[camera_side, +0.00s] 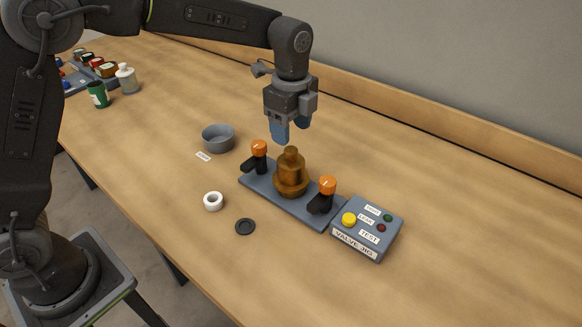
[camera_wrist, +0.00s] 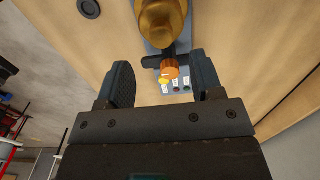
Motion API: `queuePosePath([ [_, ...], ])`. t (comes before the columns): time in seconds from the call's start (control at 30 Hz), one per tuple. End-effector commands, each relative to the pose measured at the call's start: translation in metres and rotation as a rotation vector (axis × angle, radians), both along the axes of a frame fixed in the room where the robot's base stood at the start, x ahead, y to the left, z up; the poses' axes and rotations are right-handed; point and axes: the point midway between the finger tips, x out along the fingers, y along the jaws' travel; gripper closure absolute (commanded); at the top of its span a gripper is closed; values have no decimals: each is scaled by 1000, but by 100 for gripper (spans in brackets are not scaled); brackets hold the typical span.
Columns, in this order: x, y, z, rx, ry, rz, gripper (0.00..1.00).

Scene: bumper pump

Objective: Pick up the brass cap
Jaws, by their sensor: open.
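The brass cap (camera_side: 291,158) sits upright on top of the brass valve body (camera_side: 290,184), in the middle of the grey fixture plate (camera_side: 258,188). In the wrist view the brass piece (camera_wrist: 162,22) shows at the top centre, beyond the fingertips; cap and body are hard to tell apart there. My gripper (camera_side: 289,132) hangs above and slightly behind the cap, pointing down, apart from it. In the wrist view its two fingers (camera_wrist: 163,82) are spread with nothing between them that they touch.
Orange-topped clamps (camera_side: 259,149) (camera_side: 327,187) flank the valve. A control box (camera_side: 367,228) with a yellow button adjoins the plate. A grey bowl (camera_side: 218,138), white ring (camera_side: 213,201) and black disc (camera_side: 245,226) lie nearby. Bottles (camera_side: 126,79) stand far left. The table's right side is clear.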

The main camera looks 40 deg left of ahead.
Motion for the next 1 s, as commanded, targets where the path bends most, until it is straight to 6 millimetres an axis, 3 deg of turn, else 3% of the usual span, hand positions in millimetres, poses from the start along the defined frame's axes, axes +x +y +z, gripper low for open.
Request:
queuePosePath([
  [0.6, 2, 2, -64, 0, -1, 2, 40],
  [0.87, 2, 2, -65, -1, -1, 2, 41],
  [1.0, 2, 2, -65, -1, -2, 2, 54],
])
